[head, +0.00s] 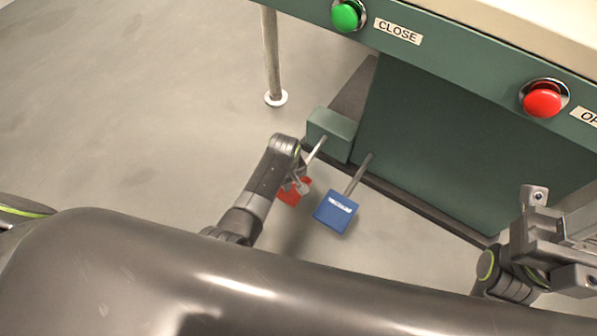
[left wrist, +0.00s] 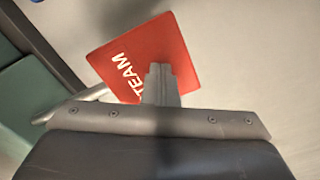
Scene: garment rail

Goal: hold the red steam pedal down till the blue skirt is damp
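The red steam pedal (head: 289,196) is low beside the green machine, on a metal rod, partly hidden by my left arm in the head view. In the left wrist view the pedal (left wrist: 187,52) shows the letters "TEAM", with the rest of the word covered. My left gripper (head: 302,186) is over the pedal, its fingers (left wrist: 160,74) together and pointing at it. Whether they touch or press it cannot be told. The blue skirt is not in view.
A blue pedal (head: 336,212) sits on its own rod just right of the red one. The green machine (head: 440,150) carries a green CLOSE button (head: 348,15) and a red button (head: 542,101). A metal leg (head: 271,55) stands at the left. Floor farther left is clear.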

